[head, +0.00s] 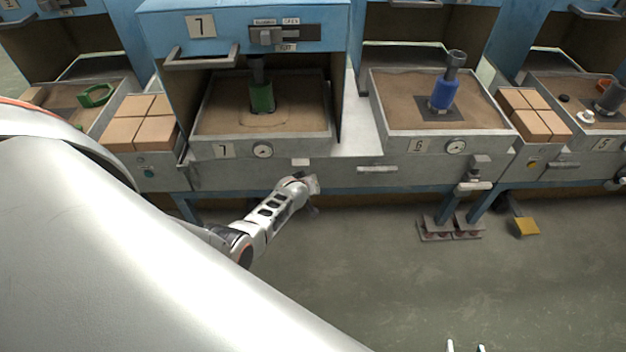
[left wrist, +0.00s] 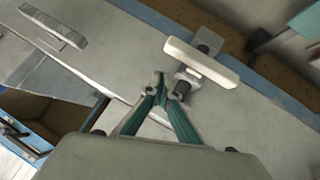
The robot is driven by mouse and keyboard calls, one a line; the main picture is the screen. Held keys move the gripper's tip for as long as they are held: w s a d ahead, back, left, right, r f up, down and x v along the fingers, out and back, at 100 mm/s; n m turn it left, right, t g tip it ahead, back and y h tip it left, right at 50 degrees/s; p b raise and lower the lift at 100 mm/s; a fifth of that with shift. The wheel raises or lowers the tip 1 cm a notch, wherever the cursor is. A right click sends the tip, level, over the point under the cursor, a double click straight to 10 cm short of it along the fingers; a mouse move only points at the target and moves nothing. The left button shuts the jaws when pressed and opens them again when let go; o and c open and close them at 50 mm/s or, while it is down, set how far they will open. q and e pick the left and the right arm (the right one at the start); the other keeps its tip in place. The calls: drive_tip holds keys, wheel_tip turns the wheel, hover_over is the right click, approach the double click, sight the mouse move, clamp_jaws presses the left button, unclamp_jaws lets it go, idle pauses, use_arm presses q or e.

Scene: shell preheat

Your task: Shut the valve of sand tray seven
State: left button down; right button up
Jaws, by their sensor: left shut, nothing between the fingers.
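Sand tray seven (head: 205,147), marked 7 with a round gauge, holds brown sand and an upright green cylinder (head: 262,98). In the left wrist view, a pale bar-shaped valve handle (left wrist: 200,62) on a dark stem stands out from the grey front panel, its bar about parallel to the panel's lower edge. My left gripper (left wrist: 168,87) is shut and empty, its teal fingertips beside the stem, just short of the bar; contact cannot be told. In the head view my left gripper (head: 310,186) is below tray seven and hides most of this valve. My right gripper (head: 465,347) shows only two separated fingertips.
Sand tray six (head: 385,130) with a blue cylinder stands to the right, with its own valve (head: 474,186) and a drawer handle (head: 377,169) below. Brick stacks (head: 140,122) flank the trays. A yellow pedal (head: 526,227) sits on the floor. The floor in front is clear.

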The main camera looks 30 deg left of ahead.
use_arm(q)
drive_tip(key=s+d+r+p, duration=0.1)
drive_tip(key=s+d+r, duration=0.2)
drive_tip(key=s+r, duration=0.3)
drive_tip(key=shift+d+r, duration=0.4)
drive_tip(key=shift+r, duration=0.15)
use_arm(e)
drive_tip(key=shift+s+d+f+g+h, duration=0.3)
drive_tip(key=shift+s+d, duration=0.2)
drive_tip(key=shift+d, duration=0.25)
